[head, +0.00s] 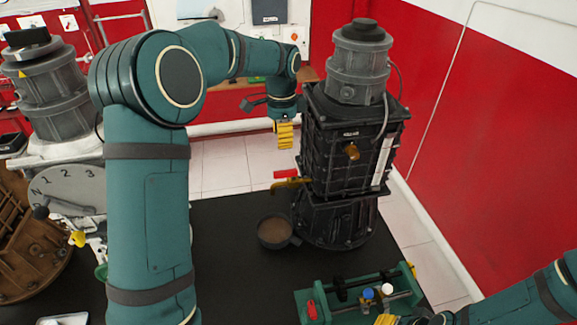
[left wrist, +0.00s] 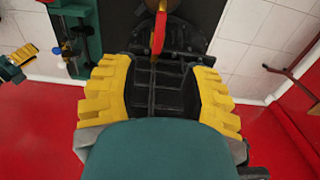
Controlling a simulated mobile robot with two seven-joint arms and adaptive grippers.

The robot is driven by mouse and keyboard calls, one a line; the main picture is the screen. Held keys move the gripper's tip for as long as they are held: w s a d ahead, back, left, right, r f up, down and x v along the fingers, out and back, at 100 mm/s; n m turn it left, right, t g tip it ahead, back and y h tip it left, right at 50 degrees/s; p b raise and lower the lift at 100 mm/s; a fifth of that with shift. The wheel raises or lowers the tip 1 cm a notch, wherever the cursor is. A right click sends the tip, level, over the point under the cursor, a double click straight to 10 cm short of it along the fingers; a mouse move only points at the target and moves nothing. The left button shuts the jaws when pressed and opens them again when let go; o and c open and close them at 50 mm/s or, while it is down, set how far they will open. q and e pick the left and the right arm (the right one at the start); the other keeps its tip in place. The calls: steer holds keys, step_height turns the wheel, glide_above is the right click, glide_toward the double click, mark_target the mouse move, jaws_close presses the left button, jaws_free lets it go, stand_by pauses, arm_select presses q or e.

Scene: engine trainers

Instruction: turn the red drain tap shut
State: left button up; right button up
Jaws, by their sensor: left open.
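The red drain tap (head: 286,174) sticks out from the left side of the black engine block (head: 345,140), above a brass-coloured fitting. In the left wrist view the red tap (left wrist: 159,32) shows at the top middle, beyond the fingers. My left gripper (head: 285,136) is above the tap, beside the engine, fingers pointing down. In the left wrist view its yellow fingers (left wrist: 160,92) are spread wide with nothing held. My right gripper (head: 385,319) is only partly seen at the bottom edge. It also shows small at the left of the left wrist view (left wrist: 18,62).
A round pan (head: 274,232) with brown contents stands on the dark table (head: 240,280) below the tap. A green fixture (head: 335,306) with blue and white knobs stands at the front right. Another engine (head: 52,85) and a numbered dial plate (head: 68,187) stand at left.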

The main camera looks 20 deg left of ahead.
mark_target(283, 171)
arm_select(q)
step_height(283, 171, down, 13)
steer(key=shift+r, duration=0.1)
stand_by(0.3)
jaws_close()
